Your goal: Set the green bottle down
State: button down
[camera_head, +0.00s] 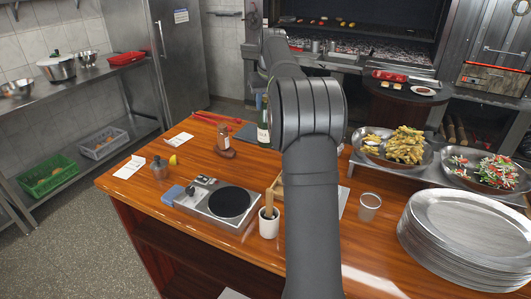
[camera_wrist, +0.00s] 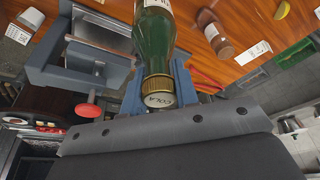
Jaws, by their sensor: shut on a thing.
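The green bottle (camera_head: 263,128) shows at the far side of the wooden counter, partly hidden behind my arm in the head view. In the wrist view the green bottle (camera_wrist: 155,35) has its gold-rimmed, lettered cap toward the camera and its body pointing away to the counter. My gripper (camera_wrist: 158,88) is shut around its neck, just below the cap, with one blue jaw on each side. The head view hides the gripper behind my arm. The bottle looks about upright. I cannot tell whether its base touches the counter.
On the counter (camera_head: 130,182), a brown bottle (camera_head: 223,138) and red tongs (camera_head: 216,119) lie left of the green bottle. A burner (camera_head: 228,203), a utensil cup (camera_head: 269,222) and stacked plates (camera_head: 470,230) are nearer. Food pans (camera_head: 392,148) stand to the right.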

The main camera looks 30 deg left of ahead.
aim_at(265, 126)
notch_tip(265, 126, down, 9)
jog(key=shift+r, duration=0.1)
dwell(0.4)
jog(key=c, duration=1.1)
grip_release()
jog(key=shift+f, duration=0.25)
jog(key=v, duration=1.2)
jog(key=shift+r, duration=0.15)
